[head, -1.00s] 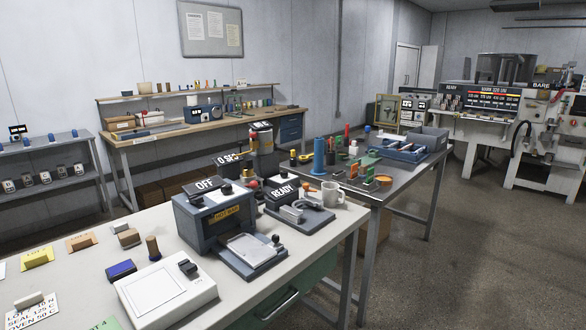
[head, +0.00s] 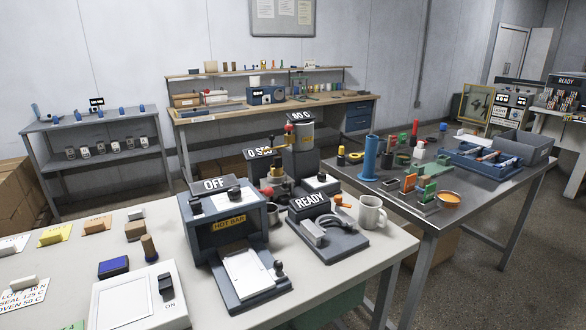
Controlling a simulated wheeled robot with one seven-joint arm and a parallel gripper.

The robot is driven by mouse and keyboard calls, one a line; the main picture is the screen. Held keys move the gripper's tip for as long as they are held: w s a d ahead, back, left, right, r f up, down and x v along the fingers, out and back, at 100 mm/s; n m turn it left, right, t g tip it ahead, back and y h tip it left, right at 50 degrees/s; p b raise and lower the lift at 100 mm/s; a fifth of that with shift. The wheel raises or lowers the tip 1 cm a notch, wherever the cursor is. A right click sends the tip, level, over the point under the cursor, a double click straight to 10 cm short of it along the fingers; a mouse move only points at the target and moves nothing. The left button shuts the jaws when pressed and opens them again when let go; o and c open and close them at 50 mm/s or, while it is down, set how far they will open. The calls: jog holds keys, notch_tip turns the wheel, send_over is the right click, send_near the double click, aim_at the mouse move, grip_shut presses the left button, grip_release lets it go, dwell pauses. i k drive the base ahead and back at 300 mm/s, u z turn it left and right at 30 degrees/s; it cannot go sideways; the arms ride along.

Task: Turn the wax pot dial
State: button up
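A dark grey pot-like unit (head: 301,160) with a pale cylinder and a yellow label stands at the back of the near table. It looks like the wax pot, but I cannot read its label. A sign reading about 60 C or 80 C (head: 300,115) sits on top of it. Its dial is too small to make out, and its lower part is hidden behind other devices. My gripper is not in view.
The near table (head: 345,275) also holds a hot bar unit (head: 224,228) marked OFF, a READY device (head: 318,228), a white switch box (head: 125,305) and a mug (head: 371,214). A metal table (head: 480,205) stands right. Floor (head: 540,270) at lower right is clear.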

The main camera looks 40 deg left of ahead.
aim_at(321, 177)
jog(key=u, duration=0.55)
jog(key=i, duration=0.95)
jog(key=u, duration=0.9)
jog(key=i, duration=0.45)
jog(key=u, duration=0.25)
